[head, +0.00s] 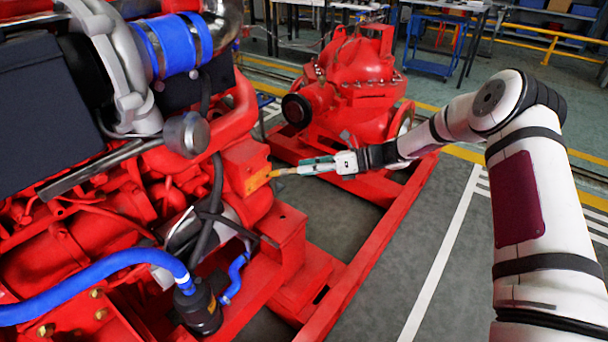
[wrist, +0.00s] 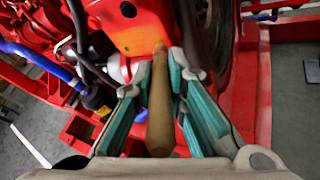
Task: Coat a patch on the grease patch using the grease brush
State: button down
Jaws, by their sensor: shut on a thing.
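My gripper (head: 305,167) is shut on the grease brush (head: 283,172). In the wrist view, the brush's wooden handle (wrist: 160,105) runs between the teal-padded fingers of my gripper (wrist: 167,88) and points away from the palm. The grease patch (head: 257,181) shows as an orange-yellow area on the side of a red block on the engine. In the wrist view an orange face (wrist: 130,38) lies just beyond the brush. The brush's far end is at or very close to the patch; I cannot tell whether it touches.
The red engine (head: 120,190) with blue hoses (head: 95,275) and dark cables fills the left. A red pump (head: 355,75) stands behind my gripper. Red frame rails (head: 345,285) run below. The grey floor (head: 450,290) to the right is clear.

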jog(key=shift+w+d, duration=0.35)
jog(key=shift+w, duration=0.15)
jog(key=shift+s+a+r+p, duration=0.15)
jog(key=shift+s+a+p, duration=0.4)
jog(key=shift+s, duration=0.2)
jog(key=shift+s+a+p, duration=0.8)
jog(key=shift+s+p, duration=0.1)
jog(key=shift+s, duration=0.2)
jog(key=shift+s+a+p, duration=0.8)
jog(key=shift+s+p, duration=0.05)
jog(key=shift+s, duration=0.25)
jog(key=w+d+r+b, duration=0.1)
jog(key=w+d+b, duration=0.3)
jog(key=w, duration=0.1)
jog(key=shift+w+d, duration=0.15)
jog(key=shift+w, duration=0.25)
